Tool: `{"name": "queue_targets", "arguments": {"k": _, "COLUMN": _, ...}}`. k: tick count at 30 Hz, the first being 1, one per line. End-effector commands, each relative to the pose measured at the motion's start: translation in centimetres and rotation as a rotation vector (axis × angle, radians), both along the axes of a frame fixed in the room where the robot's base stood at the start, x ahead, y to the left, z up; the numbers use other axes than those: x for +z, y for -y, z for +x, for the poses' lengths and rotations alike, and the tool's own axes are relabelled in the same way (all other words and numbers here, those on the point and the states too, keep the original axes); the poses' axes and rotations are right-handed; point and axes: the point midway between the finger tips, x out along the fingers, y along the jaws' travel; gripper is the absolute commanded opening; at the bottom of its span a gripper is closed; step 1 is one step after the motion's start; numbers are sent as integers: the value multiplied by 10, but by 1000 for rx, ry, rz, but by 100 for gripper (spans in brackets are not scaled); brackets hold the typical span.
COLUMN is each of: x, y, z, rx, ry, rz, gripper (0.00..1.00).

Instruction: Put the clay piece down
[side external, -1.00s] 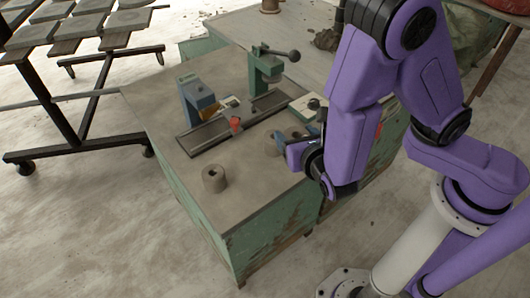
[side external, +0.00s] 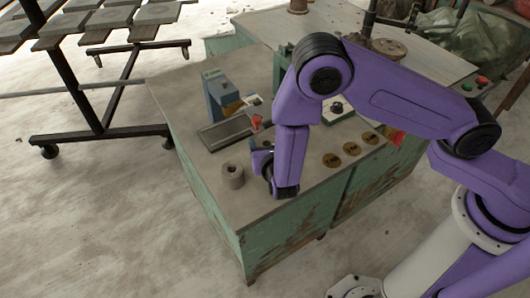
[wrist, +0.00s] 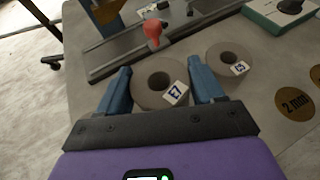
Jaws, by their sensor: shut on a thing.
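My gripper (wrist: 160,68) has its two blue fingers on either side of a grey, ring-shaped clay piece (wrist: 145,95) with a central hole and a white tag that seems to read E7. It is shut on this piece. Whether the piece touches the table cannot be told. A second clay ring (wrist: 231,55) with a white tag stands to its right in the wrist view. In the side view my gripper (side external: 262,162) is low over the table's front left part, and the held piece is not clearly seen. A clay ring (side external: 232,177) stands just left of it there.
Several gold discs, one marked 2 mm (wrist: 296,103), are at the right. The green cabinet's front edge (side external: 262,222) is close.

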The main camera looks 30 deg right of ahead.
Motion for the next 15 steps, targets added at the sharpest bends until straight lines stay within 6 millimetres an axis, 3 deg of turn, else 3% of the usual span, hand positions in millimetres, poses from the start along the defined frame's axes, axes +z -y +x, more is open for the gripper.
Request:
{"name": "queue_targets", "arguments": {"k": 9, "x": -32, "y": -2, "z": 5, "rx": 1, "ry": -1, "rz": -2, "gripper": 21}}
{"name": "queue_targets", "arguments": {"k": 15, "x": -37, "y": -3, "z": 5, "rx": 1, "ry": 1, "rz": 1, "gripper": 21}}
